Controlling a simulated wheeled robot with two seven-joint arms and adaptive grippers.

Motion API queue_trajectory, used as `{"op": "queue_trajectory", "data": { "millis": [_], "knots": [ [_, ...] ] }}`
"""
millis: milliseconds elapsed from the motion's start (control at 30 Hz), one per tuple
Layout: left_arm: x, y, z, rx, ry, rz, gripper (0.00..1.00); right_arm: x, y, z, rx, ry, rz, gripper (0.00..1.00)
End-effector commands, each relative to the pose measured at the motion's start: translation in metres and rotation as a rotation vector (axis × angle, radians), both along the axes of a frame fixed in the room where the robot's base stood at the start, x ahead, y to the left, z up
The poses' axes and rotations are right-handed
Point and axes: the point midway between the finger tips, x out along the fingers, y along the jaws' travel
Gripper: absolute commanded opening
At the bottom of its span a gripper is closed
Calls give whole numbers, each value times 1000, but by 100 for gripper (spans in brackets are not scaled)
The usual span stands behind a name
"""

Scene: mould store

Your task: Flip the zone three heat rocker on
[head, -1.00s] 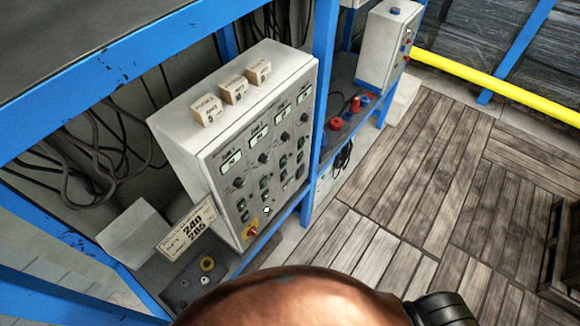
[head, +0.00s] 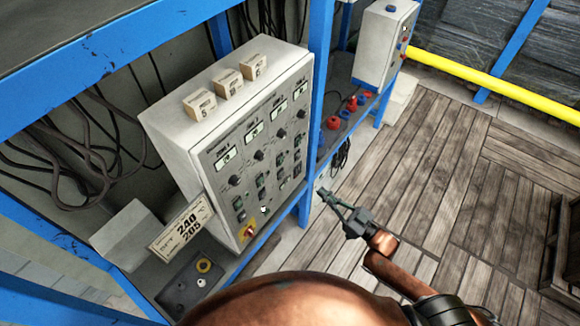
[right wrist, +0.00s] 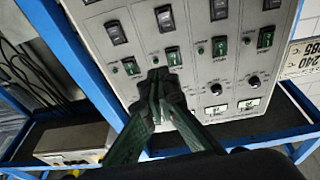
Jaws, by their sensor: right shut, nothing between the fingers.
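The grey control cabinet (head: 225,120) has columns of displays, knobs and rockers on its sloping face. Counting from the left, the third column holds a lit display (head: 280,107), a knob (head: 282,133) and rockers below. My right gripper (head: 323,193) is shut and empty, to the right of the cabinet's lower part in the head view. In the right wrist view the panel appears upside down. There the shut fingertips (right wrist: 158,77) overlap the panel just below a green rocker (right wrist: 174,56) in the third column from the right. Contact cannot be told, and rocker labels are too small to read. My left gripper is out of view.
A blue frame post (head: 317,110) stands at the cabinet's right edge. A red-yellow switch (head: 249,231) is low on the face.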

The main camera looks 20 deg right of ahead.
Motion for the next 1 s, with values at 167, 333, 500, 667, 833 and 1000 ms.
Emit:
{"op": "queue_trajectory", "data": {
  "millis": [167,333,500,667,833,1000],
  "knots": [
    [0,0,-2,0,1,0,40,-10,14,33,47,-52,54,0],
    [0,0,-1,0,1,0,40,-11,15,36,51,-57,57,0],
    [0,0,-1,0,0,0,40,-11,15,36,50,-56,56,0],
    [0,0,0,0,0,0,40,-3,20,39,51,-58,56,0],
    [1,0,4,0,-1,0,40,17,36,49,51,-60,56,0],
    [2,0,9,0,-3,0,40,44,58,60,51,-59,57,0]
  ]
}}
